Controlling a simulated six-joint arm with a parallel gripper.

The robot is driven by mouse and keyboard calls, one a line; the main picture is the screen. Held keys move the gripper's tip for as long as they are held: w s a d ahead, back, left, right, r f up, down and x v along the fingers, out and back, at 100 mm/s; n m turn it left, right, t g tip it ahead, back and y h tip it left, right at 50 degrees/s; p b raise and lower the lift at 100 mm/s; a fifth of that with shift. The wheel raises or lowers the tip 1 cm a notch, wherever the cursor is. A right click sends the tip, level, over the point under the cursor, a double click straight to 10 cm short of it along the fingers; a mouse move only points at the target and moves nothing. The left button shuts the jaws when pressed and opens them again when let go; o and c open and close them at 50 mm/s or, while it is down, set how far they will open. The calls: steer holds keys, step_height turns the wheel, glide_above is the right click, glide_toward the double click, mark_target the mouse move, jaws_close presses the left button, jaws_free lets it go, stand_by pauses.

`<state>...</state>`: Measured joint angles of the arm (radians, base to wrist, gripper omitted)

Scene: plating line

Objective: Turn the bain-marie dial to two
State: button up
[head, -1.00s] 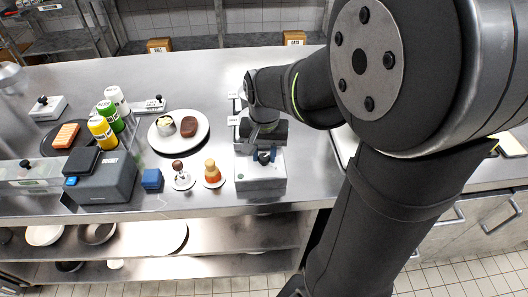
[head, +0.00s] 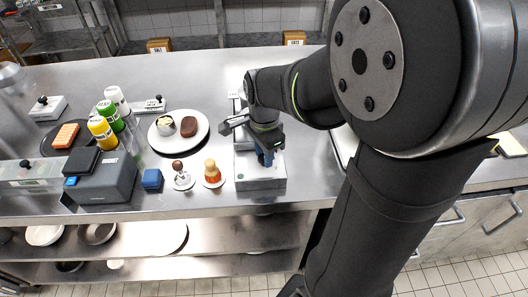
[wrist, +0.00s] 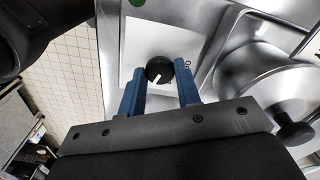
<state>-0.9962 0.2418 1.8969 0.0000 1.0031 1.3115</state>
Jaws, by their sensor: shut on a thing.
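The bain-marie dial (wrist: 159,70) is a round black knob with a white pointer line, on a white plate (wrist: 140,38) in the wrist view. The pointer aims down and slightly left there. A small mark like a 0 shows on the plate right of the knob; other marks are hidden or unreadable. My gripper (wrist: 159,80) has its blue fingers on either side of the knob, shut on it. In the head view my gripper (head: 266,158) is down at the front of the bain-marie (head: 260,184), and the dial is hidden there.
A lid with a black knob (wrist: 294,128) is close on the right in the wrist view.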

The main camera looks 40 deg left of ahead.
steer(key=shift+m, duration=1.1)
steer(key=o, duration=1)
steer(key=shift+c, duration=0.2)
step_height(320, 180, up, 17)
steer(key=shift+r, duration=0.2)
steer(key=shift+f, duration=0.1)
step_height(320, 180, down, 17)
steer(key=shift+f, duration=0.15)
